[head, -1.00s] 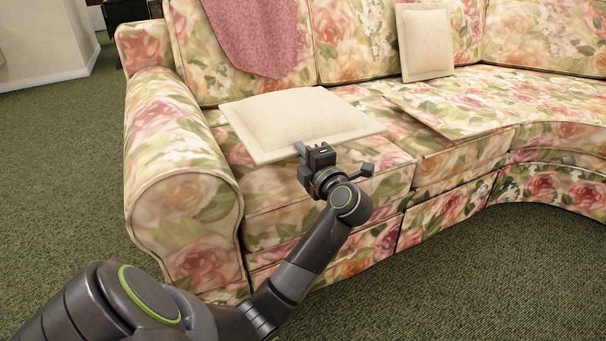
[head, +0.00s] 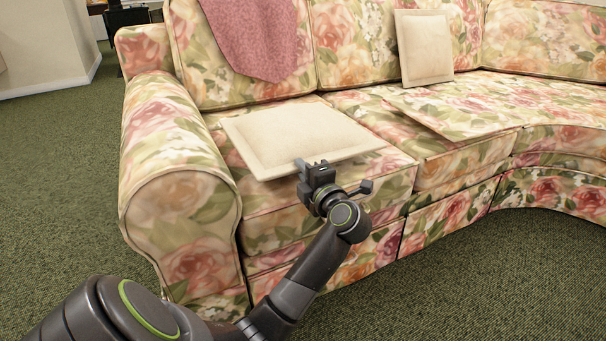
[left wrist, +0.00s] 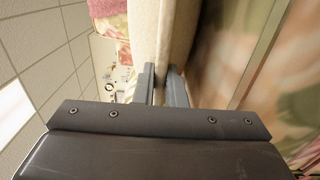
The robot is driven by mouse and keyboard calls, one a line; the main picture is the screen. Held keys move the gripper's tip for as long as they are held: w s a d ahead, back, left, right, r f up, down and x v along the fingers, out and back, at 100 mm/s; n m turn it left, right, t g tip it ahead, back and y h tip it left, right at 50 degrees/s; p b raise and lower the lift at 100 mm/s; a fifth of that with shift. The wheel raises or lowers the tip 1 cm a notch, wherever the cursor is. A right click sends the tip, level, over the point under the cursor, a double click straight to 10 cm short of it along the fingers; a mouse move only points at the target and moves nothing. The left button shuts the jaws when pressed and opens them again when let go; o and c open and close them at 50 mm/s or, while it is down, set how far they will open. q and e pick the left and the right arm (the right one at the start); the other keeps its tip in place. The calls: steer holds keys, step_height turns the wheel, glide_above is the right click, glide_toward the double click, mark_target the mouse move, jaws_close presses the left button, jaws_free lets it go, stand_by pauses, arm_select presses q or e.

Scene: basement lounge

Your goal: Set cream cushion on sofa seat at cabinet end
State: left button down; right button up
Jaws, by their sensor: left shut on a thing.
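The cream cushion (head: 300,138) lies nearly flat at the left end of the floral sofa seat (head: 392,166), beside the left armrest. My left gripper (head: 312,174) is shut on the cushion's front edge. In the left wrist view the cushion (left wrist: 160,35) stands between the two fingers (left wrist: 163,85). Whether the whole underside rests on the seat cannot be told. A second cream cushion (head: 424,48) leans upright against the backrest farther right. My right gripper is not in view.
A pink throw (head: 254,38) hangs over the backrest behind the held cushion. The rounded armrest (head: 180,180) stands left of it. A flat floral piece (head: 455,105) lies on the seat to the right. Green carpet (head: 70,190) is open at the left.

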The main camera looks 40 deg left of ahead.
arm_select(q)
steer(key=shift+f, duration=0.1)
stand_by(0.3)
steer(key=c, duration=1.5)
jaws_free()
